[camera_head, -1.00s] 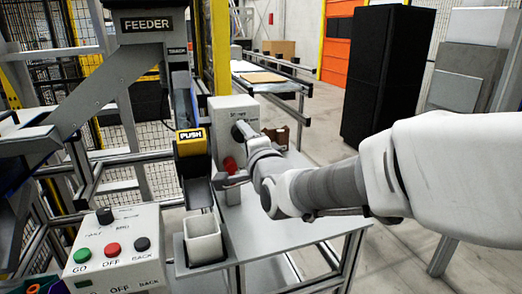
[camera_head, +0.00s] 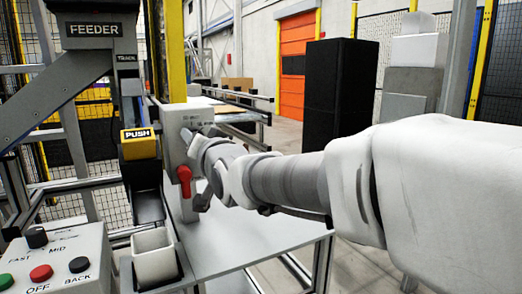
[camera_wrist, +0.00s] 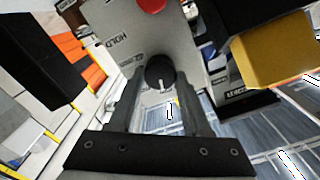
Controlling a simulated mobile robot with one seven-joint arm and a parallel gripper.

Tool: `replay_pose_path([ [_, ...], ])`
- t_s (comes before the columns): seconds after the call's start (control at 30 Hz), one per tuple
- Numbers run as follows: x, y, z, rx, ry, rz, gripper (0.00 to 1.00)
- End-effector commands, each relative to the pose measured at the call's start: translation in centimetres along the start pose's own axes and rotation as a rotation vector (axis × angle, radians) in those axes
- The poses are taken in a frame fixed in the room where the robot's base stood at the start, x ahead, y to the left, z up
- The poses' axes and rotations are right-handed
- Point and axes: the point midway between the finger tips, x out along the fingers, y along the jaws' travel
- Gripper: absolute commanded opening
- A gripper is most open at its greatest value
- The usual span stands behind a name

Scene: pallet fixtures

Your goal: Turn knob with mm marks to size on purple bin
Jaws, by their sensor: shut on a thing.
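A round black knob (camera_wrist: 160,72) with a white pointer line sits on the face of a pale grey box (camera_head: 186,118). In the wrist view the pointer runs towards the lower edge of the picture. The two fingers of my gripper (camera_wrist: 161,80) stand on either side of the knob and are shut on it. In the head view my wrist hides most of the knob and the box's markings. I cannot read mm marks in either view. I see no purple bin.
A red handle (camera_head: 185,180) sits on the same box, close to my wrist. A yellow PUSH unit (camera_head: 138,144) is left of it. A button panel (camera_head: 55,262) is at the lower left.

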Motion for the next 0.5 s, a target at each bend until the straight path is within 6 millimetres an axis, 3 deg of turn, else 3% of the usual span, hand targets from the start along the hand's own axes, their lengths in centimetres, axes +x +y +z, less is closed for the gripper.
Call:
replay_pose_path([
  [0.5, 0.0, -0.07, -0.01, -0.26, 0.002, -0.001, 0.0],
])
